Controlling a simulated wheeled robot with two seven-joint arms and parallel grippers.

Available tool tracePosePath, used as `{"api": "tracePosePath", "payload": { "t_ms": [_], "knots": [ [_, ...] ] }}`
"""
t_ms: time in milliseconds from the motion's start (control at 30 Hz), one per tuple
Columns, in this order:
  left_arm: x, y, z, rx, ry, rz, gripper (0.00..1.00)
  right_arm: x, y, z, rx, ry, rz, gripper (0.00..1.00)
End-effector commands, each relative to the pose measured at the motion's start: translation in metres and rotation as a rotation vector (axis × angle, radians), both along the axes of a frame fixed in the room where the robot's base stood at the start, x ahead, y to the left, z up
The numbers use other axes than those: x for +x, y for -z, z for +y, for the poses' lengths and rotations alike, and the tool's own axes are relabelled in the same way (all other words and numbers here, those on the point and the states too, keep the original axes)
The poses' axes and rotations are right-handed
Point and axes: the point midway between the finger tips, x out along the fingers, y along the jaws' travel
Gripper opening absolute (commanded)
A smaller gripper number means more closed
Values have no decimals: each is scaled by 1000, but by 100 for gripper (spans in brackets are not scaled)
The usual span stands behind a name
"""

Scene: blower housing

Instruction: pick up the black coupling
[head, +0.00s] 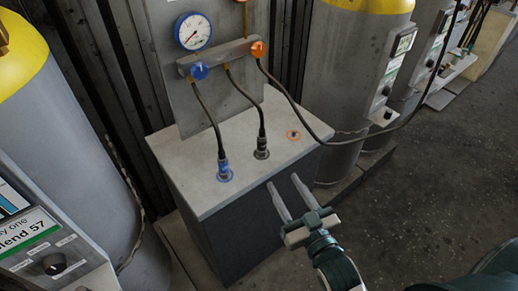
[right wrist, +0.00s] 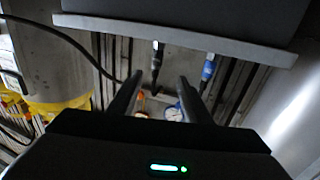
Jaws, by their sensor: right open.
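My right gripper (head: 283,180) is open and empty. In the head view it is to the right of and below the black coupling, by the cabinet's front edge, and apart from it. My left gripper is not in view.
The blue coupling (head: 223,168) stands left of the black one, also with a hose. A black hose (head: 300,108) runs from the orange fitting (head: 258,49) off right. Gas cylinders (head: 345,85) stand on both sides.

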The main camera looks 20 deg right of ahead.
Motion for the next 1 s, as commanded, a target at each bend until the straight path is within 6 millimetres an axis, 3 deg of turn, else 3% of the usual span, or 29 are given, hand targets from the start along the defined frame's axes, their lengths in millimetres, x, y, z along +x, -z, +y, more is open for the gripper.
{"api": "tracePosePath", "payload": {
  "t_ms": [200,467,767,1000],
  "knots": [
    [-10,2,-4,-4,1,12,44,0,0,0,-1,0,0,45],
    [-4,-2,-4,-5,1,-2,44,8,-1,0,-1,0,-1,45],
    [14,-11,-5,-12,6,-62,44,49,-2,4,-1,0,-2,45],
    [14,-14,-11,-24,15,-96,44,90,-1,8,-1,0,-1,45]
  ]
}}
